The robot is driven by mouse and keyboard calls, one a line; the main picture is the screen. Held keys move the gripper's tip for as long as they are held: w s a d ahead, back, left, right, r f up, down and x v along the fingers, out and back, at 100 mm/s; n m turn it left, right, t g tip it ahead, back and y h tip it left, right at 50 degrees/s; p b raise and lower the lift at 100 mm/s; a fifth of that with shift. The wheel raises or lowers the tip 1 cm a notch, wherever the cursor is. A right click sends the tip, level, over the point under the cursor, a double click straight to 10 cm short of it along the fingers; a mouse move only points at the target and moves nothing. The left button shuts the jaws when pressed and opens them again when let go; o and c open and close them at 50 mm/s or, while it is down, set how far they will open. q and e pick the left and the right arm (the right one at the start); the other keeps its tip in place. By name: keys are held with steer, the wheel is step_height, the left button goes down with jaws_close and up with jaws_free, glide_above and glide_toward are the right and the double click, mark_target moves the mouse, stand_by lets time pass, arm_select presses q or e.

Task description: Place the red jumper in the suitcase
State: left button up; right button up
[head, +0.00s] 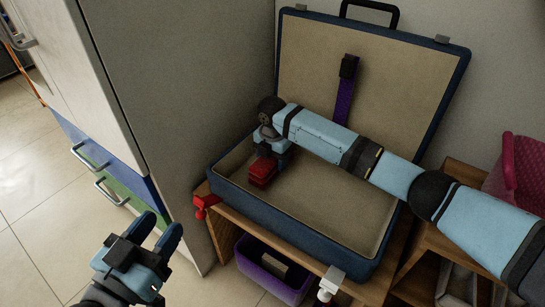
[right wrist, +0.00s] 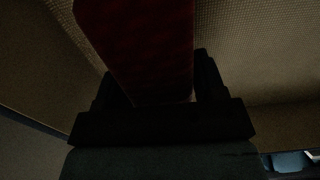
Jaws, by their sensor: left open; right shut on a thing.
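The open suitcase (head: 300,232) is blue with a beige lining and lies on a wooden shelf, its lid standing up at the back. The folded red jumper (head: 262,172) is inside the left end of the suitcase's outline, under my right gripper (head: 270,150). In the right wrist view the jumper (right wrist: 140,45) is dark red and sits between the fingers of my right gripper (right wrist: 150,95), which is shut on it. I cannot tell whether the jumper touches the suitcase floor. My left gripper (head: 158,230) is open and empty, low at the left, away from the suitcase.
A grey cabinet (head: 175,100) stands close on the left of the suitcase. A purple bin (head: 262,275) is below the wooden shelf (head: 222,232). A pink bag (head: 518,175) stands at the right. The suitcase's middle and right floor look bare.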

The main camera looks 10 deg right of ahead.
steer(key=o, duration=1.1)
arm_select(q)
steer(key=shift+s+f, duration=0.2)
steer(key=shift+f, duration=0.15)
arm_select(e)
steer(key=shift+r+b, duration=0.2)
steer(key=shift+b, duration=0.1)
step_height(320, 180, up, 5)
steer(key=p, duration=0.2)
steer(key=shift+r+p, duration=0.15)
steer(key=shift+p, duration=0.25)
step_height(320, 180, up, 6)
steer(key=shift+f+p, duration=0.1)
steer(key=shift+p, duration=1.05)
arm_select(q)
steer(key=shift+s+d+r+n, duration=0.3)
steer(key=shift+s+r+n, duration=0.15)
steer(key=shift+n, duration=0.25)
steer(key=shift+s+d+r+n, duration=0.25)
steer(key=shift+s+r+n, duration=0.15)
steer(key=shift+n, duration=0.3)
arm_select(e)
steer(key=shift+r, duration=0.5)
arm_select(q)
steer(key=shift+g, duration=0.3)
